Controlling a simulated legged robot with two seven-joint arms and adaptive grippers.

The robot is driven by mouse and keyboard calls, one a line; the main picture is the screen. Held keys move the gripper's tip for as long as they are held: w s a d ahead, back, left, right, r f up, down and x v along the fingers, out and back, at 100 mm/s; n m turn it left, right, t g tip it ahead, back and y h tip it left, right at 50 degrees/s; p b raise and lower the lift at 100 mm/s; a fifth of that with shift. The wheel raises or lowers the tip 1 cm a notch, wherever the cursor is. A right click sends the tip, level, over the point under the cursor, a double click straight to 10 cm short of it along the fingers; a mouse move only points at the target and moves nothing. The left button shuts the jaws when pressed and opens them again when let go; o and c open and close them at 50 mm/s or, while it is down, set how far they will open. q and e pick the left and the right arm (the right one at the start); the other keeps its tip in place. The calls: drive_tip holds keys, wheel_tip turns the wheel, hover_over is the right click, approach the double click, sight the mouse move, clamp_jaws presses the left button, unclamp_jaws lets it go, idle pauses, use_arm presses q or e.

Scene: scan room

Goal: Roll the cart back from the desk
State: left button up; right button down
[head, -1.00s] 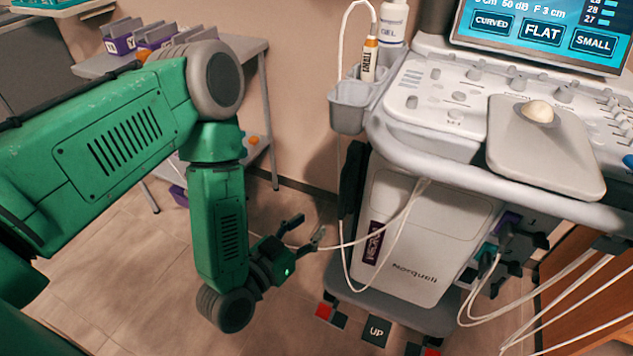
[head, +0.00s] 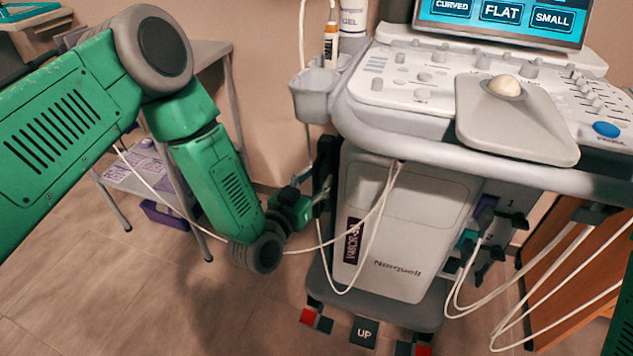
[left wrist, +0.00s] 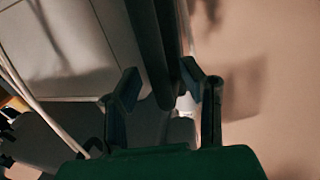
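The cart (head: 400,225) is a white and grey ultrasound machine with a control panel, a screen (head: 500,15) and a grey base with an UP pedal (head: 364,331). A dark upright bar (head: 323,165) runs along its left side. My left gripper (head: 311,191) is beside this bar, low on the cart's left. In the left wrist view its two fingers (left wrist: 165,90) are apart, with the dark bar (left wrist: 150,45) showing between or just beyond them. Contact cannot be told. My right gripper is not in view. A brown wooden panel (head: 545,245), perhaps the desk, stands right of the cart.
White cables (head: 375,215) hang in front of the cart and run left past my gripper; others hang at the right. A grey shelf table (head: 205,50) stands behind my left arm. The tiled floor (head: 120,290) is clear at the front left.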

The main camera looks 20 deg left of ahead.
use_arm(q)
drive_tip(key=shift+w+d, duration=0.15)
drive_tip(key=shift+c, duration=0.5)
drive_tip(key=shift+a, duration=0.2)
clamp_jaws()
